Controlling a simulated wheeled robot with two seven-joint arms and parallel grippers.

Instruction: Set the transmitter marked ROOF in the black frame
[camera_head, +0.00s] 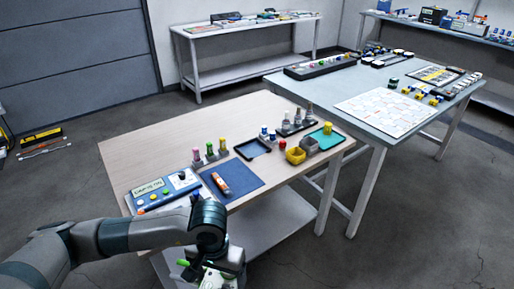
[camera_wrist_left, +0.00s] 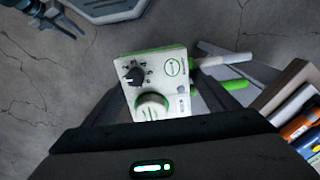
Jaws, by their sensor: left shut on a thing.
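My left gripper (camera_head: 212,272) is low at the near side of the wooden table, beyond its front edge. It is shut on a white transmitter (camera_wrist_left: 158,68) with a black knob, a round green-rimmed button and a green round mark. The transmitter also shows partly in the head view (camera_head: 216,281), mostly hidden by my wrist. I cannot read ROOF on it. My right gripper is not in view.
The blue mat (camera_head: 246,187) holds an orange-red and white item (camera_head: 221,183). A blue control box (camera_head: 155,196) stands at the left. The table's back left is clear.

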